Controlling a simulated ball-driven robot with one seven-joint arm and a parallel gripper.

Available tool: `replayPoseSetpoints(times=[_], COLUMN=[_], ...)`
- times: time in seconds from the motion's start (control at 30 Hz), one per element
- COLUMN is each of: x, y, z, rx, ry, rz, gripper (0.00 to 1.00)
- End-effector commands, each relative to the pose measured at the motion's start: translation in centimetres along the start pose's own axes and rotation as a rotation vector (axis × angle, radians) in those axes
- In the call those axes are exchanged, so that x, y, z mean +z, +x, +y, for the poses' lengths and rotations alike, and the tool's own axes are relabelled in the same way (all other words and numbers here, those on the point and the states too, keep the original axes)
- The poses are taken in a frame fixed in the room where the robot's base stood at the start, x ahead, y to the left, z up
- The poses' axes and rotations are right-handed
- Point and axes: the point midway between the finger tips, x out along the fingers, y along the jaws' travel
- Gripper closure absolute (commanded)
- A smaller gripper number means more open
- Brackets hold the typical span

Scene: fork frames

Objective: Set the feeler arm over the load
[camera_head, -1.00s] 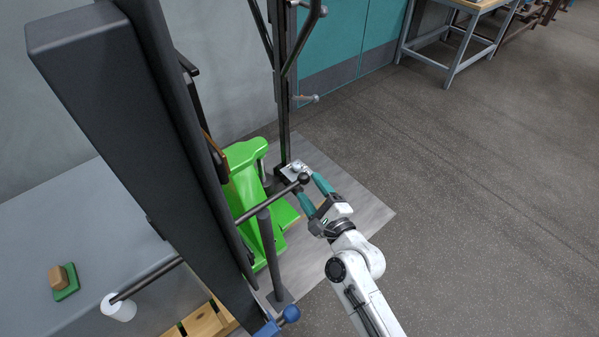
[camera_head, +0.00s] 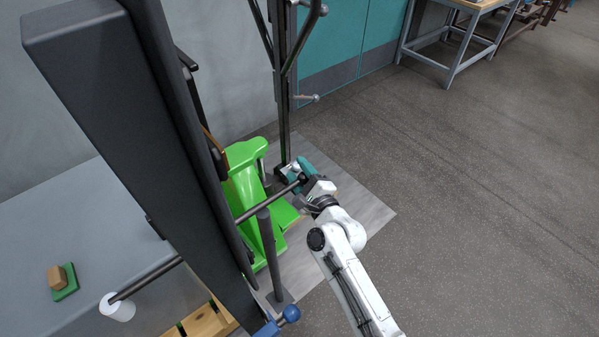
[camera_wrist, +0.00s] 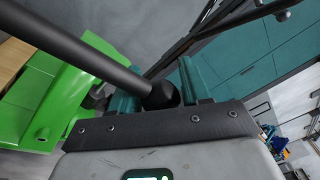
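A dark rod (camera_head: 268,201), which may be the feeler arm, runs from the black column (camera_head: 185,150) to a round black knob (camera_head: 303,178). My gripper (camera_head: 297,168) is at the knob end, its teal fingers partly hidden. In the wrist view the rod (camera_wrist: 75,45) crosses in front of the left teal finger (camera_wrist: 124,104), and its knob (camera_wrist: 161,95) covers part of the gap. The right finger (camera_wrist: 197,80) stands apart from the left. The fingers look open; contact with the knob cannot be told. A green body (camera_head: 246,190), possibly the load, lies under the rod.
A thin dark mast (camera_head: 283,120) with a small side handle (camera_head: 307,97) stands behind my gripper. A grey post (camera_head: 269,255) stands in front of the green body. A blue knob (camera_head: 290,314) is near the front. The floor at right (camera_head: 480,190) is clear.

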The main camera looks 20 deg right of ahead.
Motion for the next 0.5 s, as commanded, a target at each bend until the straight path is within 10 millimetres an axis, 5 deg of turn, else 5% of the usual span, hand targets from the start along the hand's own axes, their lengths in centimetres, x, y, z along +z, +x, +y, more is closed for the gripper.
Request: replayPoseSetpoints(times=[0.5], x=[0.05], y=[0.02], z=[-0.13], rx=[-0.003], ry=[0.001], rz=[-0.001], gripper=[1.00])
